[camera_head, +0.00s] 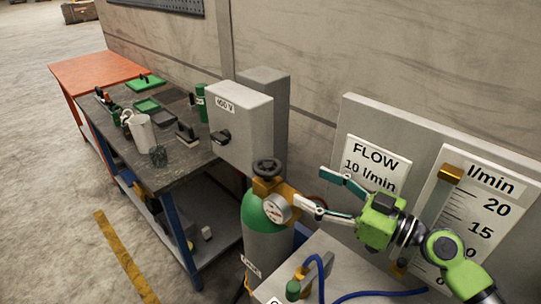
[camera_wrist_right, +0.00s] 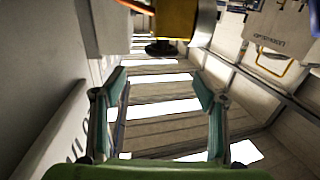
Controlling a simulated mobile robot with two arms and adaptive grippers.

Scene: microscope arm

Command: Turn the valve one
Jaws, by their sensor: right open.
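The valve is a black handwheel (camera_head: 267,167) on the brass valve body (camera_head: 268,186) atop a green-shouldered grey cylinder (camera_head: 266,240). A round gauge (camera_head: 276,208) sits on its front. My right gripper (camera_head: 313,190) is open and empty, to the right of the valve, with its fingers pointing towards it. One finger is near the gauge; I cannot tell whether it touches. In the right wrist view the brass body (camera_wrist_right: 177,18) and dark handwheel (camera_wrist_right: 161,48) show upside down, beyond the open fingers (camera_wrist_right: 162,84). My left gripper is not in view.
A panel with a FLOW 10 l/min sign (camera_head: 373,165) and an l/min scale (camera_head: 480,220) stands at right. A grey 400 V box (camera_head: 241,128) is behind the cylinder. A blue hose (camera_head: 375,294) lies in front. A cluttered workbench (camera_head: 185,158) stands at left.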

